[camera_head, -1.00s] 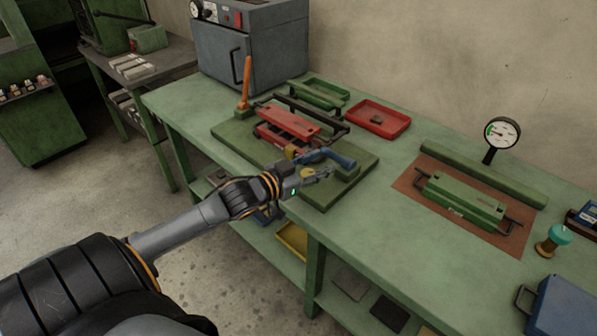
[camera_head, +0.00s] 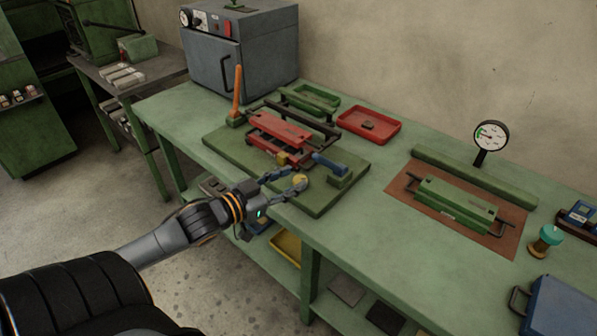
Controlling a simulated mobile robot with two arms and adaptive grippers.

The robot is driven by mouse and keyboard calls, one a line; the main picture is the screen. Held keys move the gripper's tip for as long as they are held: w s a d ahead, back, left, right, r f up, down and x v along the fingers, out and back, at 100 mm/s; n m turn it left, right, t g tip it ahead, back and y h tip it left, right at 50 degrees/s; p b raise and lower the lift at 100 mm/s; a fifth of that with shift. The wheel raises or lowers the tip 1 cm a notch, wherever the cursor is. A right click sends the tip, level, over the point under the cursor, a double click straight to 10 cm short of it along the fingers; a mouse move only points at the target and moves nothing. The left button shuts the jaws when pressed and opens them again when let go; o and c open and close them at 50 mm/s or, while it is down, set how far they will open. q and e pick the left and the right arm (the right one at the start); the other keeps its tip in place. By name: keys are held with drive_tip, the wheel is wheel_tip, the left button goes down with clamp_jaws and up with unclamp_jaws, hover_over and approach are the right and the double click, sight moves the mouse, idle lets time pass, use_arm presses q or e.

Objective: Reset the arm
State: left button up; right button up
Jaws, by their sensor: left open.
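My left gripper (camera_head: 285,183) is open at the front edge of the green bench, with its fingers spread and nothing between them that I can make out. It is just in front of the green base plate (camera_head: 235,152), which carries a red block device (camera_head: 277,131), an upright orange lever (camera_head: 238,90) and a blue handle (camera_head: 331,166). The blue handle lies beyond the fingertips, apart from them. My right gripper is not in view.
A red tray (camera_head: 384,131) and a green tray (camera_head: 331,101) lie behind the device. A grey oven (camera_head: 262,60) stands at the back left. A green block device (camera_head: 455,203) sits on a brown mat at right, near a dial gauge (camera_head: 491,136). The bench (camera_head: 360,225) is bare between them.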

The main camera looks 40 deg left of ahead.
use_arm(q)
drive_tip(key=shift+f, duration=0.1)
drive_tip(key=s+d+f+n+g+y, duration=0.1)
drive_tip(key=s+d+f+g+y, duration=0.1)
drive_tip(key=s+d+f+g, duration=0.3)
drive_tip(key=s+d+f+n+y, duration=0.1)
drive_tip(key=s+f, duration=0.2)
drive_tip(key=f, duration=0.4)
drive_tip(key=s+d+f+g, duration=0.3)
drive_tip(key=s+d+g, duration=0.15)
drive_tip(key=s, duration=0.25)
drive_tip(key=s+d+f+g, duration=0.3)
drive_tip(key=s+d, duration=0.2)
drive_tip(key=s, duration=0.1)
wheel_tip(320, 180, down, 25)
drive_tip(key=s+g, duration=0.1)
drive_tip(key=s, duration=0.1)
drive_tip(key=s+a+f, duration=0.1)
drive_tip(key=s+f, duration=0.7)
drive_tip(key=s+a+f+g, duration=0.1)
drive_tip(key=s+a+f, duration=0.1)
drive_tip(key=s+f, duration=0.6)
drive_tip(key=shift+s+a+f+m, duration=0.15)
drive_tip(key=shift+s+a+m, duration=0.15)
drive_tip(key=shift+s, duration=0.15)
